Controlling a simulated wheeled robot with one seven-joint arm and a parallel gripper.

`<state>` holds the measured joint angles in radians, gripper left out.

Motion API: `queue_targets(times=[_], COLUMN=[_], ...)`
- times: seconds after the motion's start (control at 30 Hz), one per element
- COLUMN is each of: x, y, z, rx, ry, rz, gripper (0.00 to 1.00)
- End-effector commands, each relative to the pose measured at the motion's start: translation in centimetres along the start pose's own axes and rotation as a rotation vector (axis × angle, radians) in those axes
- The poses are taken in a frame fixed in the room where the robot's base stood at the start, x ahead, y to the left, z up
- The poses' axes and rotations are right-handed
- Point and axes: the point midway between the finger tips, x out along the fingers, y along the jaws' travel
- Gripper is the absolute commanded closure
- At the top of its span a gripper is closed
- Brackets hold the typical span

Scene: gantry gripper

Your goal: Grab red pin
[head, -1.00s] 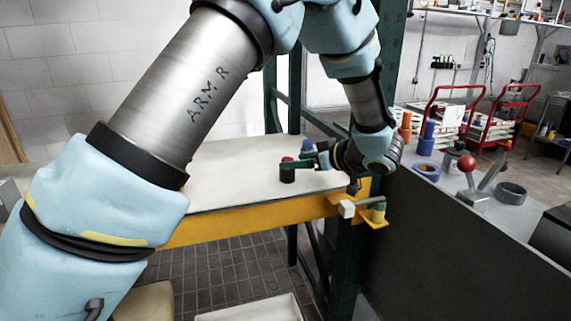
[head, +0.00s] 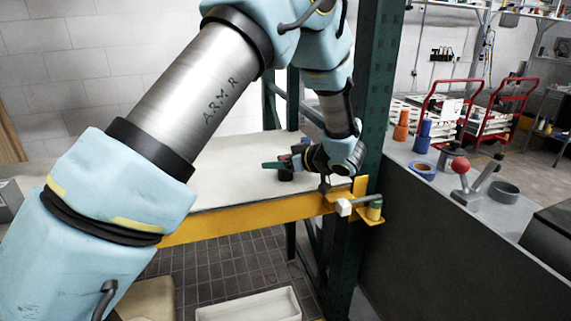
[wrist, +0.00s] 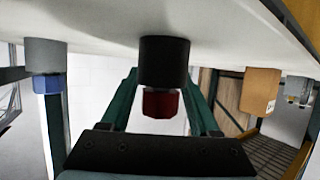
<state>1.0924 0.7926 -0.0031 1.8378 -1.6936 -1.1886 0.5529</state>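The red pin (wrist: 163,103) shows in the wrist view, which is upside down, as a red top on a black cylinder (wrist: 165,60) on the white tabletop. My gripper (wrist: 162,82) has its two green fingers apart, one on each side of the red pin. No contact shows between the fingers and the pin. In the head view my gripper (head: 283,164) is low over the table at the black cylinder (head: 285,174). The red top is hidden there behind the gripper.
The white tabletop (head: 235,170) has a yellow front edge. A blue-topped grey cylinder (wrist: 46,84) and a tan block (wrist: 260,90) stand to either side in the wrist view. A green post (head: 370,100) rises right of my arm. Bare tabletop lies left.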

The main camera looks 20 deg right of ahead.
Motion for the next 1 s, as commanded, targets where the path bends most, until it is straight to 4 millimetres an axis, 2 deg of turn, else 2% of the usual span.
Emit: queue_targets(times=[0.07, 0.53, 0.87, 1.0], x=[0.0, 0.0, -0.1, -0.5], y=[0.0, 0.0, 0.0, 0.1], z=[0.0, 0.0, -0.1, -1.2], rx=[0.0, 0.0, 0.0, -0.004], ry=[0.0, 0.0, 0.0, 0.001], rz=[0.0, 0.0, 0.0, 0.001], gripper=[0.48, 1.0, 1.0, 1.0])
